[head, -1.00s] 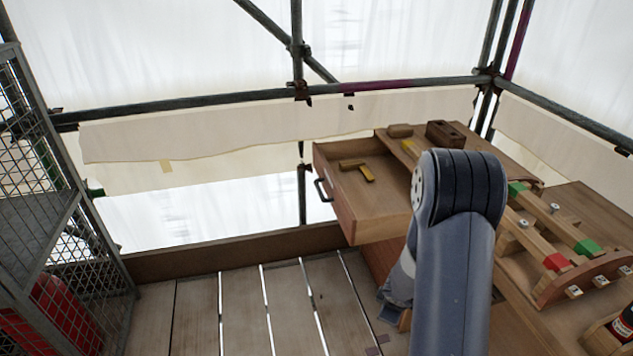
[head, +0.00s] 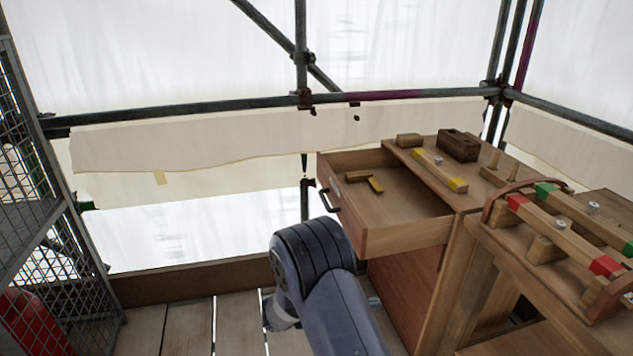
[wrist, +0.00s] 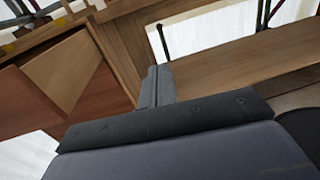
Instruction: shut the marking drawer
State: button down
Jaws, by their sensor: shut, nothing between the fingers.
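The marking drawer (head: 405,238) stands pulled out of the wooden cabinet (head: 397,290), toward the left in the head view. Its dark bar handle (head: 329,201) is on its left-facing front. Small wooden and yellow-marked pieces (head: 365,180) lie inside it. My arm is in front, below and left of the drawer, and its far end is mostly hidden behind the arm link in the head view. In the wrist view my gripper (wrist: 155,85) has its fingers together with nothing between them. Wooden furniture panels show beyond it, and no contact with the drawer is visible.
The bench top holds a dark wooden block (head: 458,145), a yellow-tipped bar (head: 440,170) and a rack of red- and green-marked bars (head: 565,232). A mesh cage (head: 50,220) stands at left. Plank floor (head: 180,325) lies open between cage and cabinet.

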aim_at(409, 215)
jog(key=i+j, duration=0.2)
jog(key=i, duration=0.4)
jog(key=i+j+u, duration=0.15)
jog(key=i, duration=0.5)
jog(key=i+j, duration=0.1)
jog(key=i, duration=0.5)
jog(key=j+u, duration=0.05)
